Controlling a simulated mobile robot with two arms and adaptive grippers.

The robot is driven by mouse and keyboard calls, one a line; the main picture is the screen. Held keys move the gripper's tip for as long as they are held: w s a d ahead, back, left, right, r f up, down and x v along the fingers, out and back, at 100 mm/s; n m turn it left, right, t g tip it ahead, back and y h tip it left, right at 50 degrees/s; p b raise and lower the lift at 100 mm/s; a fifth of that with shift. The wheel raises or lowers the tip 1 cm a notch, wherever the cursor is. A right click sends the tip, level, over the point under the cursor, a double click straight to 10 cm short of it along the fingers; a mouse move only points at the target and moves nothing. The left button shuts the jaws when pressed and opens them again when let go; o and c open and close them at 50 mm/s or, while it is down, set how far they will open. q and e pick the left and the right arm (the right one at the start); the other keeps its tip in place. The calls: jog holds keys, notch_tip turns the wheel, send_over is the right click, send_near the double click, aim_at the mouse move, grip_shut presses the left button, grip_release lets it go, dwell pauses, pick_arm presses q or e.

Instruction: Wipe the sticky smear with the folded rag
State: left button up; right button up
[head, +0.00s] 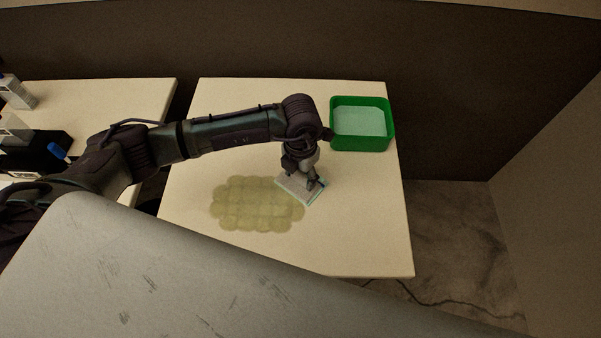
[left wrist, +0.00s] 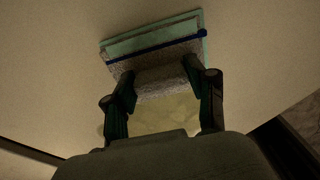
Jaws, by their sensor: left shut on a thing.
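The sticky smear (head: 245,207) is a yellowish-green blotch on the pale table, left of the gripper in the head view. My left gripper (head: 312,184) points down at the smear's right edge. It is shut on the folded rag (head: 298,190), a grey and pale-green pad. In the left wrist view the rag (left wrist: 155,50) sits between and beyond the fingers of the gripper (left wrist: 160,95), with a dark blue band across it. Part of the smear (left wrist: 165,115) shows between the fingers. I cannot tell whether the rag touches the table. My right gripper is out of view.
A green bin (head: 361,144) with a pale inside stands at the table's back right corner. The pale table (head: 365,230) is clear right of the rag. A second table (head: 120,98) at the left holds a bottle (head: 20,92) and a black box. A grey panel covers the lower left.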

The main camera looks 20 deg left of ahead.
aim_at(280, 181)
pick_arm(q)
jog(key=o, duration=0.8)
jog(key=shift+c, duration=0.2)
jog(key=shift+r, duration=0.35)
jog(key=c, duration=0.8)
jog(key=shift+a, duration=0.1)
jog(key=shift+s+a+f+p, duration=0.1)
jog(key=shift+s+a, duration=0.15)
jog(key=shift+a, duration=0.55)
jog(key=shift+s+a+f+p, duration=0.15)
jog(key=shift+s+a, duration=0.15)
jog(key=shift+a, duration=0.45)
jog(key=shift+s+a+r+p, duration=0.1)
jog(key=shift+s+a, duration=0.15)
jog(key=shift+a, duration=0.55)
